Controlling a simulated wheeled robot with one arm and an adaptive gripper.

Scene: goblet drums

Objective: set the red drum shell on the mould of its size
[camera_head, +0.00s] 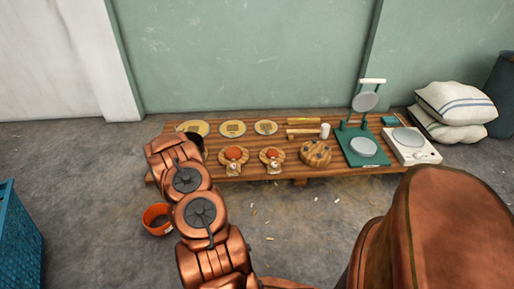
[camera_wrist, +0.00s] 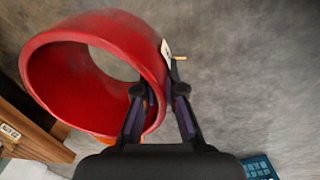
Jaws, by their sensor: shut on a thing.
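The red drum shell (camera_wrist: 95,35) is a wide, open ring that fills the upper left of the wrist view, with floor showing through it. My gripper (camera_wrist: 165,93) is shut on its wall at the right side, one finger inside and one outside. A small pale tag (camera_wrist: 166,52) hangs by the outer finger. In the head view I cannot make out the shell or the fingers behind my arm. Wooden pieces with orange-red rounded tops, one left (camera_head: 233,155) and one right (camera_head: 271,156), stand on the low table with small tags; they look like moulds. Their sizes are hard to read.
The slatted wooden table (camera_head: 215,175) runs along the wall. It carries pale discs (camera_head: 232,129), a mallet (camera_head: 303,132), a round wooden piece (camera_head: 315,153), a green stand (camera_head: 362,147) and a white scale (camera_head: 411,146). An orange bucket-like vessel (camera_head: 157,220) sits on the floor; a blue crate (camera_head: 20,235) is left.

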